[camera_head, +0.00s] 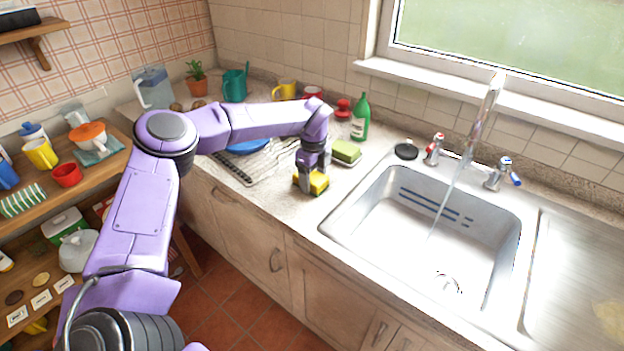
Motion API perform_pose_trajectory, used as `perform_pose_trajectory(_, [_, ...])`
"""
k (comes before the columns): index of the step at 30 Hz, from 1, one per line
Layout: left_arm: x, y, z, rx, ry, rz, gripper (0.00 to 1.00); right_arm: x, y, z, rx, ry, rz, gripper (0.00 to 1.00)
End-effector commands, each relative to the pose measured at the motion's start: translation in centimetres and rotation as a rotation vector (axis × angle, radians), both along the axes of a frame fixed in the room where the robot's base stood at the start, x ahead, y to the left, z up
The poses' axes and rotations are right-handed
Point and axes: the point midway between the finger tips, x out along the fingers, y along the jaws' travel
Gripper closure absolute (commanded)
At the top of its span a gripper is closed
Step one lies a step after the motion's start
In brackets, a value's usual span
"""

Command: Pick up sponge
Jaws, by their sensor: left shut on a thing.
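A yellow sponge (319,182) with a dark lower edge is at the counter's front edge, left of the sink. My left gripper (309,188) points down over it and is shut on it, with the fingers partly covering its left side. I cannot tell whether the sponge is resting on the counter or just off it. A second sponge, green and yellow (347,150), lies on a small dish (345,162) behind and to the right. My right gripper is not in view.
The sink (375,235) has water running from the tap (484,110). A green bottle (360,118) and a red-topped jar (343,112) stand behind the gripper. A wire rack (228,170) with a blue dish (247,146) lies to its left. Shelves (110,150) hold cups at far left.

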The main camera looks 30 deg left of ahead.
Motion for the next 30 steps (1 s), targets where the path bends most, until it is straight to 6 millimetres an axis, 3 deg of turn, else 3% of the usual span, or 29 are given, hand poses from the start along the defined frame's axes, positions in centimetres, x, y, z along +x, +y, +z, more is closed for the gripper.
perform_pose_trajectory(4, [0.1, 0.0, 0.6, 0.001, -0.003, 0.0, 0.61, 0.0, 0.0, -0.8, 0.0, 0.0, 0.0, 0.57])
perform_pose_trajectory(8, [0.1, 0.0, 2.7, 0.0, -0.007, 0.0, 0.61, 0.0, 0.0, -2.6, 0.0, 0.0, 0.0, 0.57])
perform_pose_trajectory(15, [-4.5, -3.3, 9.0, -0.002, -0.007, -0.003, 0.61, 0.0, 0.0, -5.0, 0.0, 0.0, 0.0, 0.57])
perform_pose_trajectory(22, [-9.4, -6.8, 11.6, 0.001, -0.004, -0.003, 0.61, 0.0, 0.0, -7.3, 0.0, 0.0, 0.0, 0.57])
perform_pose_trajectory(30, [-11.4, -8.2, 13.0, 0.0, 0.0, 0.0, 0.61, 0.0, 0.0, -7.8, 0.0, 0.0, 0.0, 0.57])
